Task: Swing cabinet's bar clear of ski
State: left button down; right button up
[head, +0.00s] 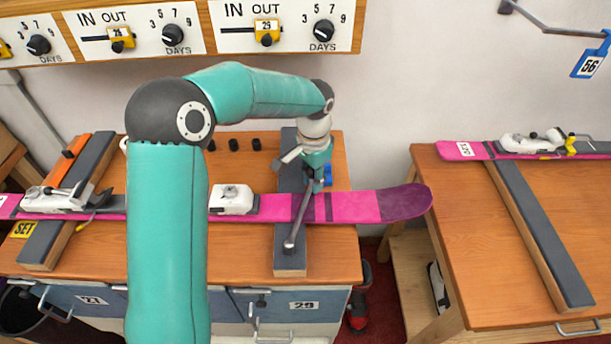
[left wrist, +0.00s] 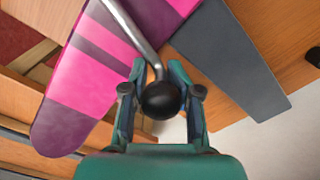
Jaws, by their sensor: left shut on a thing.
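The pink and purple ski (head: 350,207) lies across the left bench on dark padded rests, its purple tip past the bench's right edge. A grey metal bar (head: 300,215) slants over the ski, its lower end at the front of the right-hand rest (head: 289,262). My left gripper (head: 320,178) is above the ski at the bar's upper end. In the left wrist view, its fingers (left wrist: 157,70) are shut around the black knob (left wrist: 160,101) ending the bar (left wrist: 132,30), and the ski (left wrist: 92,70) passes under the bar. The cabinet front (head: 285,304) below is marked 29. My right gripper is out of view.
White bindings (head: 232,199) sit on the ski. An orange-handled tool (head: 75,146) lies at the bench's left. A second bench (head: 475,220) at right holds another ski (head: 480,150). A dial shelf (head: 285,48) hangs above; a wall arm with tag 56 (head: 590,63) is upper right.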

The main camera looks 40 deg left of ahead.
aim_at(348, 205)
pick_arm(q)
jog(key=d+m, duration=0.2)
jog(key=d, duration=0.1)
jog(key=d+m, duration=0.2)
jog(key=d, duration=0.1)
jog(key=d+m, duration=0.2)
jog(key=d, duration=0.1)
jog(key=shift+w+d+r+m, duration=0.25)
jog(key=shift+w+d+m, duration=0.05)
jog(key=shift+d, duration=0.05)
jog(key=s+d+m+b, duration=0.1)
jog(key=s+d+m, duration=0.5)
jog(key=d+m, duration=0.2)
jog(key=shift+s+d, duration=0.3)
jog(key=shift+d, duration=0.55)
jog(key=c, duration=1.4)
grip_release()
jog(key=shift+o, duration=1.4)
jog(key=shift+s+r, duration=0.1)
jog(key=shift+s, duration=0.15)
jog(key=shift+f, duration=0.2)
